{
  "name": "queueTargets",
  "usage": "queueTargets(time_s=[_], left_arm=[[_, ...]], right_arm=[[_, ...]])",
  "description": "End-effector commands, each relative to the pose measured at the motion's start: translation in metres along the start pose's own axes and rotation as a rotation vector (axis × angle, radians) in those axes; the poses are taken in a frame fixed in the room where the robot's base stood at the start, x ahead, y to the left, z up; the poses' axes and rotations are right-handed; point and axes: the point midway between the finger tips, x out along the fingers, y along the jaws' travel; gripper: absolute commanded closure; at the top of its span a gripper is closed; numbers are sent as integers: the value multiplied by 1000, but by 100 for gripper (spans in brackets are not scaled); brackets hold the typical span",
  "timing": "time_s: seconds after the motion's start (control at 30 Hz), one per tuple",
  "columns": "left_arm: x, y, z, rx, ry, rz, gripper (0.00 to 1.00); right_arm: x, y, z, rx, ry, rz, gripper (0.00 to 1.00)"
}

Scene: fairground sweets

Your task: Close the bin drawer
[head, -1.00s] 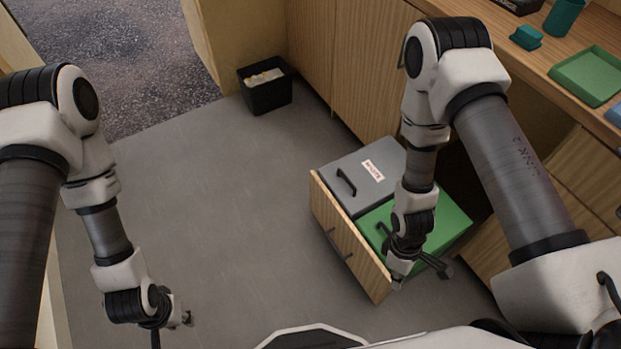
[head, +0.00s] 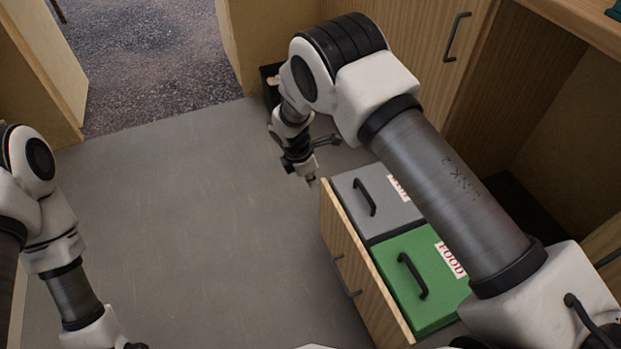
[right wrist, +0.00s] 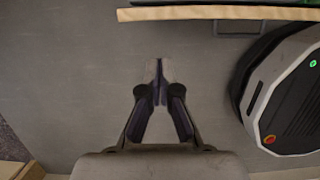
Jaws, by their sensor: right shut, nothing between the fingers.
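Inside are a grey lid (head: 352,205) and a green lid marked FOOD (head: 430,262). My right gripper (head: 312,180) points down beside the far end of the drawer front, on the floor side, apart from it. In the right wrist view its fingers (right wrist: 160,72) are shut and empty above the floor. The drawer front's top edge (right wrist: 215,13) runs along the top there. My left arm is at lower left; its fingers are cut off.
A black waste bin (head: 268,82) stands at the back, partly hidden by my right arm. A wooden cabinet (head: 435,60) with a door handle rises behind the drawer. The grey floor (head: 180,230) left of the drawer is clear.

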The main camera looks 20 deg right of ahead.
Motion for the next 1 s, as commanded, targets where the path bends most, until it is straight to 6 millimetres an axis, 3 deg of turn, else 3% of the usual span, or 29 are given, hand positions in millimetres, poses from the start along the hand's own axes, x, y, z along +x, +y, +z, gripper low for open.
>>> queueTargets(time_s=[0.03, 0.23, 0.5, 1.0], left_arm=[[8, 0, 0, 0, 0, 0, 69], [24, 0, 0, 0, -1, 0, 69], [30, 0, 0, 0, -1, 0, 69], [29, 0, 0, 0, 0, 0, 69]], right_arm=[[16, -1, -1, 0, 1, -2, 100], [60, -1, -1, 1, 1, -3, 100], [66, -1, 36, 2, 1, -1, 100], [66, -1, 42, 1, 0, -1, 100]])
